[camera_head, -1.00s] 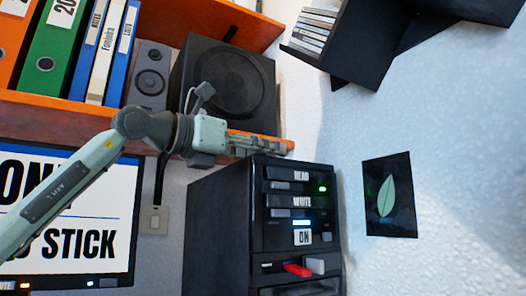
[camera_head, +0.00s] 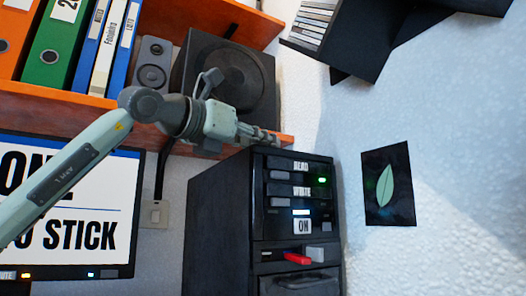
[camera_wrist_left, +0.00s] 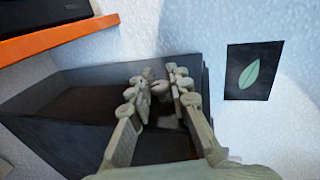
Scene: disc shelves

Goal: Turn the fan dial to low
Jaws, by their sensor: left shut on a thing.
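My left gripper (camera_head: 274,138) reaches in from the left, with its fingers just above the top of the black computer tower (camera_head: 222,205). In the left wrist view the fingers (camera_wrist_left: 158,84) are close together over the tower's top. A small grey rounded knob (camera_wrist_left: 160,87), which looks like the fan dial, shows between the fingertips, mostly covered by them. The gripper is shut on it. I cannot read the dial's setting or any low mark. My right gripper is in neither view.
The orange shelf (camera_head: 62,105) with binders and black speaker (camera_head: 236,78) is behind my left arm. A monitor (camera_head: 75,210) stands at left. The tower's front has drives and a red stick (camera_head: 297,258). A leaf picture (camera_head: 388,185) hangs right. Black racks fill the top right.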

